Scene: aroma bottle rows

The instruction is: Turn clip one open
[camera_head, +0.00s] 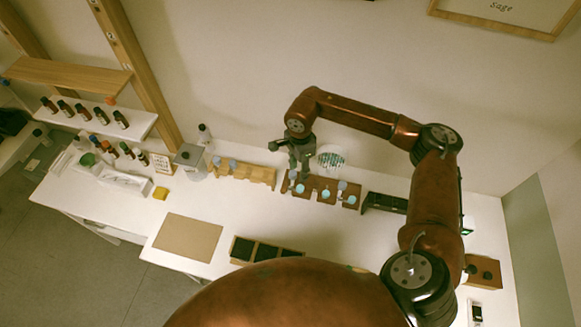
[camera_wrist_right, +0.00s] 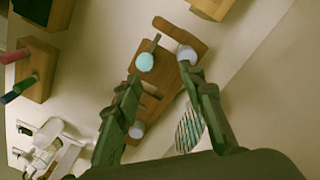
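A brown wooden rack (camera_head: 323,181) with several pale blue round pieces stands at the back of the white table; I cannot tell which piece is clip one. My right gripper (camera_head: 299,166) points down over the rack's left end in the head view. In the right wrist view, its two dark fingers (camera_wrist_right: 162,82) are spread apart with nothing held between them. Beyond the tips are the rack (camera_wrist_right: 172,88), a pale blue round piece (camera_wrist_right: 145,62) near the left tip and a whitish one (camera_wrist_right: 187,53) near the right tip. Contact is unclear. My left gripper is not in view.
A lighter wooden rack (camera_head: 245,173) stands to the left, and a dark rack (camera_head: 385,203) to the right. A striped round object (camera_head: 331,158) is behind the brown rack. Dark trays (camera_head: 265,251) lie in front, beside a tan mat (camera_head: 188,237). Bare table lies between.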

